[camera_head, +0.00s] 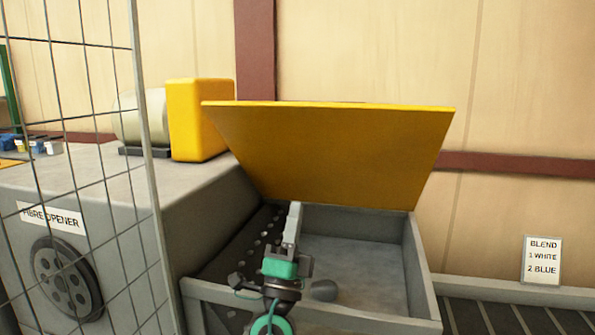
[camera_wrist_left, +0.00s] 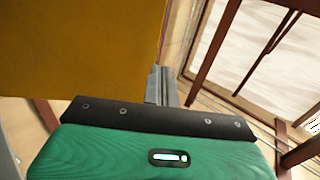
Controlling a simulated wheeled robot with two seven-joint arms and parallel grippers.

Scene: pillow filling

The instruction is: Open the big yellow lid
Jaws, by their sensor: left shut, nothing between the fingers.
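The big yellow lid (camera_head: 335,150) stands raised at the back of an open grey bin (camera_head: 422,270), tilted up and away from its opening. My left gripper (camera_head: 294,212) is shut and empty, pointing up in front of the lid's lower left part. In the left wrist view, the lid (camera_wrist_left: 75,45) fills the upper left, and my left gripper's shut fingers (camera_wrist_left: 162,82) show beside its edge. I cannot tell whether they touch it. My right gripper is not in view.
A grey machine labelled FIBRE OPENER (camera_head: 50,218) with a yellow housing (camera_head: 198,120) stands left, behind a wire mesh panel (camera_head: 150,170). A sign reading BLEND (camera_head: 542,262) stands at right above a slatted dark surface (camera_head: 510,318). The bin floor looks clear.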

